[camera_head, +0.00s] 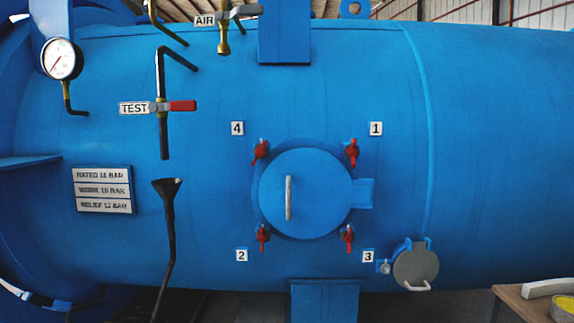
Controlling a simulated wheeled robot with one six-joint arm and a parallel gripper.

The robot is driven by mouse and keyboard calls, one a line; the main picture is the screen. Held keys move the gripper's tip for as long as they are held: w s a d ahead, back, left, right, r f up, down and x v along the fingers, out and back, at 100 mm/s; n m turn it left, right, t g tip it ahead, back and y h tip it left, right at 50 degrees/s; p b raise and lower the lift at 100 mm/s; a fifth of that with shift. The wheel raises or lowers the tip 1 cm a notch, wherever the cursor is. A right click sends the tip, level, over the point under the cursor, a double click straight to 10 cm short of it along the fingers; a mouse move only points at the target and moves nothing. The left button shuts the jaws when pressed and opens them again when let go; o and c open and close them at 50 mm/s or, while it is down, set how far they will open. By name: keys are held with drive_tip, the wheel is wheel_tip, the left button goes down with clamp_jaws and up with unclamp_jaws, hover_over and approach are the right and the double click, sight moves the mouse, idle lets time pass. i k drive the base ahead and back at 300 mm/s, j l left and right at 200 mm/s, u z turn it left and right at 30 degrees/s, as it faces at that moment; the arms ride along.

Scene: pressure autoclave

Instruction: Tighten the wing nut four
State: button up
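The red wing nut four (261,150) sits at the upper left of the round blue hatch cover (325,195), just below and right of the white label 4 (237,129). Its wings stand nearly upright, slightly tilted. Three similar red wing nuts sit at the cover's other corners: nut one (352,152) at upper right, nut two (263,238) at lower left, nut three (348,238) at lower right. The cover lies against the tank and has a pale vertical handle (289,197). How tight any nut is cannot be told. My gripper is not in view.
Left of the hatch, a TEST pipe with a red-handled valve (182,106) and a dark funnel pipe (168,220) stand out from the tank. A gauge (61,59) is at upper left. A small grey round cover (416,266) and a table (520,303) are at lower right.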

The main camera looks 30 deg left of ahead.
sight(260, 152)
drive_tip(key=u, duration=1.5)
